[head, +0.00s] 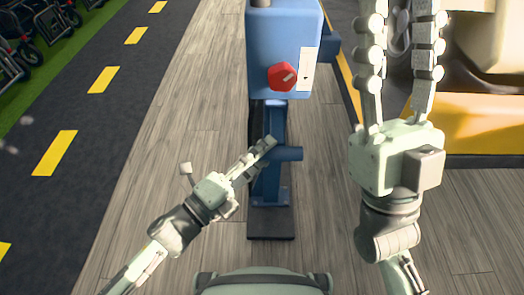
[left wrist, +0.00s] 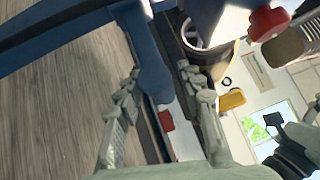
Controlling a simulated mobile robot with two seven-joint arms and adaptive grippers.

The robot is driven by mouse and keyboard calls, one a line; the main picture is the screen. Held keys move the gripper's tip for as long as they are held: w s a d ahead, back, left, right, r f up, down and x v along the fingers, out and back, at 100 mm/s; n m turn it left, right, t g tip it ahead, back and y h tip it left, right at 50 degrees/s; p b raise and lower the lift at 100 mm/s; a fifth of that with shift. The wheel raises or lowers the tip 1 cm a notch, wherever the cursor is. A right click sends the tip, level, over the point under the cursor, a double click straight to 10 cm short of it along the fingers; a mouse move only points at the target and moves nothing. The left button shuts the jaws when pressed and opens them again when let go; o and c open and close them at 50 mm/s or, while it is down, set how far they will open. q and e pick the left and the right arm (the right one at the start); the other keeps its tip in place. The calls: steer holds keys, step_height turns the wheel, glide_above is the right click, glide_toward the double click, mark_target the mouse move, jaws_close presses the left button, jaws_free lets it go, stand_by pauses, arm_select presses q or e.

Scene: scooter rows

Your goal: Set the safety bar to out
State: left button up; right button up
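A blue post (head: 273,180) carries a blue box with a red knob (head: 282,77) and a pale plate (head: 307,70). A short blue bar (head: 289,153) sticks out right from the post at mid height; it may be the safety bar, but I cannot tell its setting. My left gripper (head: 268,146) is at the post by this bar. In the left wrist view its fingers are apart, with a rounded blue part (left wrist: 153,85) between them; contact is unclear. My right gripper (head: 402,25) is raised at the right, its fingers apart and empty.
The post stands on a dark base plate (head: 270,224) on a wood-look floor. A yellow-edged platform (head: 490,160) lies at the right, behind my right arm. A dark lane with yellow dashes (head: 103,79) runs at the left. Floor between lane and post is clear.

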arm_select(q)
steer(key=shift+o, duration=1)
steer(key=shift+r, duration=0.1)
steer(key=shift+s+a+f, duration=0.1)
steer(key=shift+s+f, duration=0.05)
steer(key=shift+f, duration=0.05)
steer(key=v, duration=1.1)
steer(key=shift+s+a, duration=0.25)
